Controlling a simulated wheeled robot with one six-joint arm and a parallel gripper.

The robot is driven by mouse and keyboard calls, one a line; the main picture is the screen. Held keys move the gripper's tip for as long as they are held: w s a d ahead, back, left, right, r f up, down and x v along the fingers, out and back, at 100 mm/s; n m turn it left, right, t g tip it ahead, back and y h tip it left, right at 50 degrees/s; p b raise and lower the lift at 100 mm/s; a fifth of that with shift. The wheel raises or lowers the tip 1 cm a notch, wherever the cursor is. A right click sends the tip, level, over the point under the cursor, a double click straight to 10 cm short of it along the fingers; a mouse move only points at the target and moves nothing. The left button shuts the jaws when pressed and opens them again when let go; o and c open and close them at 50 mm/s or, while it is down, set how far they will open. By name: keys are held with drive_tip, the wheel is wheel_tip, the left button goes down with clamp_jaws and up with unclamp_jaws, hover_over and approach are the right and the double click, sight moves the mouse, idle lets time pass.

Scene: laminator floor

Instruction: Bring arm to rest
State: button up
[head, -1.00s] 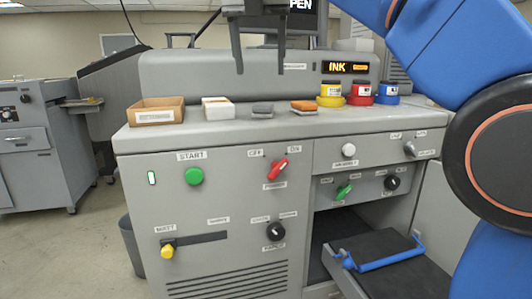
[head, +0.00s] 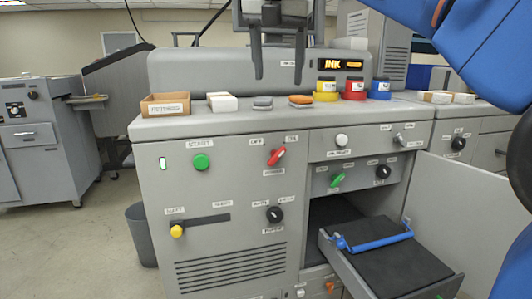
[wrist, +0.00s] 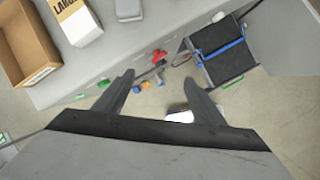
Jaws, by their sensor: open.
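My gripper (head: 278,62) is open and empty in the head view. Its two dark fingers point down in front of the machine's upper housing, above the level of the counter items. In the wrist view my gripper (wrist: 160,97) shows both fingers apart with nothing between them. My blue arm (head: 455,45) comes in from the upper right of the head view.
The grey machine (head: 230,240) carries a cardboard box (head: 165,109), a white box (head: 222,103), pads and ink tubs (head: 353,91) on top. Its drawer (head: 385,262) with a blue handle is pulled out, and a door (head: 460,210) stands open.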

drive_tip(key=s+d+f+m, duration=0.5)
drive_tip(key=d+f+m, duration=0.3)
drive_tip(key=d+f, duration=0.1)
drive_tip(key=s+d+f+m, duration=0.4)
drive_tip(key=d+f+m, duration=0.4)
drive_tip(key=d+f, duration=0.15)
drive_tip(key=s+d+f+m, duration=0.2)
drive_tip(key=s+f+m, duration=0.3)
drive_tip(key=f, duration=0.3)
drive_tip(key=s+d+f+m, duration=0.3)
drive_tip(key=s+f+m, duration=0.2)
drive_tip(key=f, duration=0.4)
drive_tip(key=s+d+f+m, duration=0.2)
drive_tip(key=s+f+m, duration=0.3)
drive_tip(key=f, duration=0.4)
drive_tip(key=shift+s+d+f+m, duration=0.15)
drive_tip(key=shift+s+d+m, duration=0.15)
drive_tip(key=shift+d, duration=0.1)
